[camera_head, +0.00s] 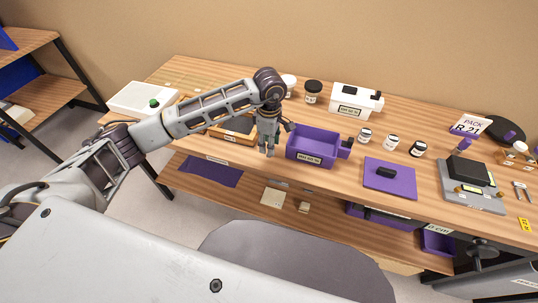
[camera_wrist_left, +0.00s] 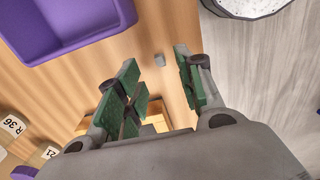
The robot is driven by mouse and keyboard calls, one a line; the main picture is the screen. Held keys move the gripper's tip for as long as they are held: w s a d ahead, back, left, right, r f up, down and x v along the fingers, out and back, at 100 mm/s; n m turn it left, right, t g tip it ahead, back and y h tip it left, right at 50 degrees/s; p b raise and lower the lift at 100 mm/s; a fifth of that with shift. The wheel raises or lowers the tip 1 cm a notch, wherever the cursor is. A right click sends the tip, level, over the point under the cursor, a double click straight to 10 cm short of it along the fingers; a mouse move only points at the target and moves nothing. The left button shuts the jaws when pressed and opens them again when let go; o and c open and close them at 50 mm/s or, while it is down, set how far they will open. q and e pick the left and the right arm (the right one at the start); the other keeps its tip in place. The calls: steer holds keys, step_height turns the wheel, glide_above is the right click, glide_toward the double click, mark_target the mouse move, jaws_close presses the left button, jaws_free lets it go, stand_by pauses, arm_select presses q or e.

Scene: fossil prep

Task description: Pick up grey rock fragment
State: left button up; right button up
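A small grey rock fragment (camera_wrist_left: 159,60) lies on the wooden table in the left wrist view, near the table's edge. My left gripper (camera_wrist_left: 157,66) is open above it, with its green-padded fingers apart. The fragment shows in the gap between the fingertips, and nothing is held. In the head view my left gripper (camera_head: 268,152) points down at the table's front edge, just left of the purple bin. I cannot make out the fragment there. My right gripper is in neither view.
The purple bin (camera_head: 312,158) stands close to the right of my left gripper; its rim also shows in the left wrist view (camera_wrist_left: 75,50). A wooden tray (camera_head: 232,137) is at its left. A purple mat (camera_head: 402,185), jars and a scale (camera_head: 482,201) are farther right.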

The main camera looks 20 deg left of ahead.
arm_select(q)
steer(key=shift+f, duration=0.8)
steer(key=shift+a+f, duration=0.1)
steer(key=shift+f, duration=1.45)
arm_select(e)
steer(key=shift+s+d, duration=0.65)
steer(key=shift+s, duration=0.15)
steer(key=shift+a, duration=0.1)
arm_select(q)
steer(key=c, duration=0.8)
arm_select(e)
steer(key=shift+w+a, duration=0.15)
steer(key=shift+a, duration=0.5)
